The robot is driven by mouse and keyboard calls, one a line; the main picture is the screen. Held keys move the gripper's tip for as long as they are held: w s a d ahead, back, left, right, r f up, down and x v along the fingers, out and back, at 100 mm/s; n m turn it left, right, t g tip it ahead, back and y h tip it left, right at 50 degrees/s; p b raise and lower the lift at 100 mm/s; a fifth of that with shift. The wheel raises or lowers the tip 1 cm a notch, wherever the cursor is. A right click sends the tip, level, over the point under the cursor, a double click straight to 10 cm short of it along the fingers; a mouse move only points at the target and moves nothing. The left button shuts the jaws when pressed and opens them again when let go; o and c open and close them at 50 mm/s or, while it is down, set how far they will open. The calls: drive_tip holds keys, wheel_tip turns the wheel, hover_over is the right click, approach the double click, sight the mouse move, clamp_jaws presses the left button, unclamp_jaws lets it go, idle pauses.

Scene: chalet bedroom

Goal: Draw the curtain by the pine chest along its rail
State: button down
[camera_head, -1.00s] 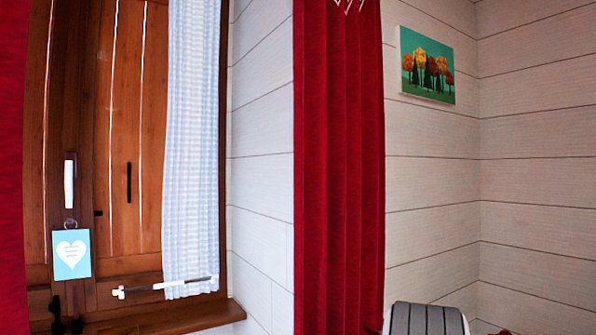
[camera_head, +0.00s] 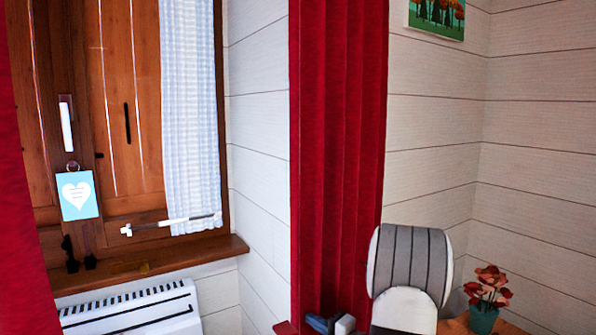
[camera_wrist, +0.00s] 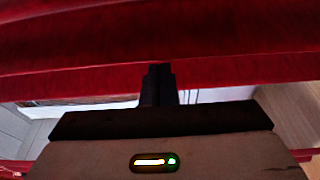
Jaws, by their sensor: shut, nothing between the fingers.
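In the head view a red curtain (camera_head: 338,150) hangs in vertical folds right of the window, against the white plank wall. A second red curtain (camera_head: 18,190) shows at the left edge. A light wooden top (camera_head: 455,327) at the bottom right may be the pine chest; most of it is out of frame. In the wrist view my gripper (camera_wrist: 159,70) is shut, its dark fingertips right at red curtain cloth (camera_wrist: 150,35). No cloth shows between the fingers. Whether they touch it, and which curtain it is, I cannot tell. The rail is out of view.
A wooden window (camera_head: 110,120) with a pale checked curtain (camera_head: 190,110) is at left, above a sill (camera_head: 150,268) and white radiator (camera_head: 135,310).

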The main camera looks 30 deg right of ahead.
sight(287, 334)
drive_tip(key=shift+a+p, duration=0.75)
drive_tip(key=shift+a, duration=3.35)
drive_tip(key=a+p, duration=0.3)
drive_tip(key=a, duration=0.4)
drive_tip(key=shift+a+r, duration=0.2)
drive_tip(key=shift+a, duration=0.05)
drive_tip(key=shift+w+a+p, duration=0.15)
drive_tip(key=shift+a+p, duration=0.05)
drive_tip(key=shift+p, duration=0.9)
